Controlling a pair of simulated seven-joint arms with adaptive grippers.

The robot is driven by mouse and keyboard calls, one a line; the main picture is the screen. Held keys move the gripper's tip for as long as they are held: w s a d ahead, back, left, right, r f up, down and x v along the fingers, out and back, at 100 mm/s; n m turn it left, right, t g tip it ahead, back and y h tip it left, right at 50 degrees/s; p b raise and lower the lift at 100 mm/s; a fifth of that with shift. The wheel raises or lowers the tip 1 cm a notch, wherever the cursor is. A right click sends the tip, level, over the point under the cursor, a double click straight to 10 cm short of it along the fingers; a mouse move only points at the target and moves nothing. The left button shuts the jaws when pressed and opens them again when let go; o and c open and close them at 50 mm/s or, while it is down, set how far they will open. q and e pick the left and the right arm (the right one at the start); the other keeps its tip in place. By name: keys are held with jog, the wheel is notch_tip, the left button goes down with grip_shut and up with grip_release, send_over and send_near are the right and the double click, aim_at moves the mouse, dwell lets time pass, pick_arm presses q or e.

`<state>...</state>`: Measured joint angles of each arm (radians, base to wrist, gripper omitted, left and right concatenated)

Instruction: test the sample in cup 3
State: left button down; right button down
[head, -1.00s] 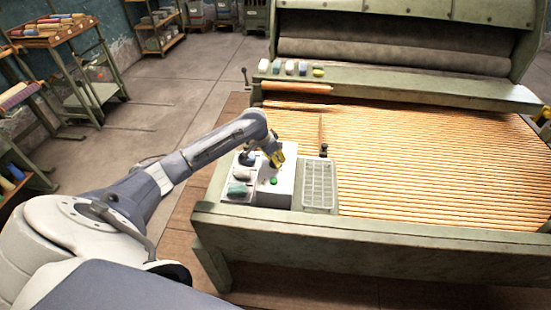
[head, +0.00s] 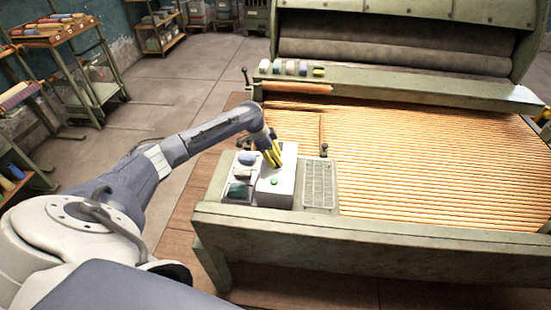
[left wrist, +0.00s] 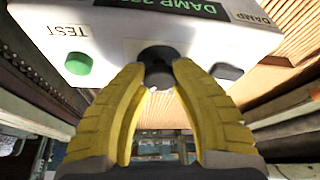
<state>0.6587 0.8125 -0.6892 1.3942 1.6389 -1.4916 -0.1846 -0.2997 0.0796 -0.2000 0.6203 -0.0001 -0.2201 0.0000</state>
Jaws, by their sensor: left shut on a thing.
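My left gripper (head: 273,160) is over the white tester box (head: 286,190), yellow fingers pointing down. In the left wrist view its fingertips (left wrist: 158,72) close around a dark round thing (left wrist: 157,56) at the box; I cannot tell whether it is a cup or part of the tester. The box carries a green button (left wrist: 78,64) marked TEST and a green display (left wrist: 185,8) reading DAMP with partly cut-off digits. No cup numbers are readable.
A pale gridded tray (head: 319,184) lies right of the box, with a black knob (head: 324,150) behind it. The slatted apron (head: 430,170) fills the right. Several coloured lumps (head: 290,67) sit on the machine's back ledge. A shelf rack (head: 75,60) stands far left.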

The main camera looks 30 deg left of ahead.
pick_arm(q)
jog(key=shift+w+d+r+m+g+h, duration=0.1)
jog(key=shift+m+g+h, duration=0.1)
jog(key=shift+m, duration=0.45)
jog(key=shift+w+d+m+g+h, duration=0.1)
jog(key=shift+m+g, duration=0.1)
jog(key=shift+m, duration=0.45)
jog(key=c, duration=0.9)
grip_release()
jog(key=shift+c, duration=0.2)
jog(key=shift+s, duration=0.1)
jog(key=shift+a, duration=0.1)
jog(key=shift+a+r, duration=0.1)
jog(key=v, duration=1.1)
jog(key=shift+r, duration=0.25)
jog(key=shift+a, duration=0.15)
